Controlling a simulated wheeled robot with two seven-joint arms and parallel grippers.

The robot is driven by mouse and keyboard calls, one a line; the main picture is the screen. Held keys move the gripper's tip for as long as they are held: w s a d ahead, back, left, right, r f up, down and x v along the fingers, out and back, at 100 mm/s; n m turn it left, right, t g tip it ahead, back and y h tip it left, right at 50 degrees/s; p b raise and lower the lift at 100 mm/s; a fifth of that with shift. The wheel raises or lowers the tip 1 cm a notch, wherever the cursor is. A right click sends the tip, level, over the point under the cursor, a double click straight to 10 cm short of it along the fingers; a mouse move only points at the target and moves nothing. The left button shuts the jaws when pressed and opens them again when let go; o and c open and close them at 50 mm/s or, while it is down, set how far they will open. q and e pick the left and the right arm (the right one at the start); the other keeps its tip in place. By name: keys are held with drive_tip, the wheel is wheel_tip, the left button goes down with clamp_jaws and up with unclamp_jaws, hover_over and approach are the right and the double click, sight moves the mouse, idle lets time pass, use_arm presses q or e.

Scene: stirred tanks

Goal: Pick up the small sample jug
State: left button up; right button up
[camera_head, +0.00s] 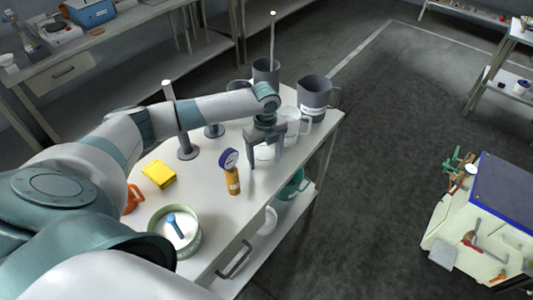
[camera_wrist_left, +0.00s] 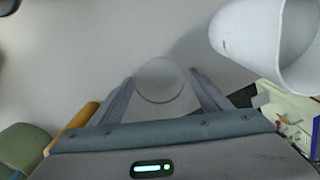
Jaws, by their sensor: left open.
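A small pale, round vessel (camera_head: 264,152) stands on the white table between the fingers of my left gripper (camera_head: 266,162). In the left wrist view the vessel (camera_wrist_left: 160,80) looks translucent, with its round rim between the two open fingers (camera_wrist_left: 161,90); I cannot tell whether either finger touches it, and no handle shows. My left gripper points down and is open. A larger white jug with a handle (camera_head: 291,124) stands just behind it; it also shows in the left wrist view (camera_wrist_left: 245,38) at the upper right. My right gripper is not in view.
Grey jugs (camera_head: 314,95) stand at the table's far end, one (camera_head: 265,68) with a rod in it. The table's right edge is close.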

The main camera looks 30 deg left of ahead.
sight(267, 148)
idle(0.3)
use_arm(q)
drive_tip(key=c, duration=1.2)
drive_tip(key=shift+o, duration=0.2)
drive_tip(key=shift+r+b, duration=0.35)
drive_tip(key=shift+r, duration=0.2)
drive_tip(key=r+b, duration=0.1)
drive_tip(key=d+r, duration=0.1)
drive_tip(key=r, duration=0.1)
drive_tip(key=shift+s+r+b, duration=0.1)
drive_tip(key=shift+b, duration=0.25)
drive_tip(key=s+d+r+b, duration=0.3)
drive_tip(key=d+r, duration=0.3)
drive_tip(key=d, duration=0.4)
drive_tip(key=shift+s+r, duration=0.35)
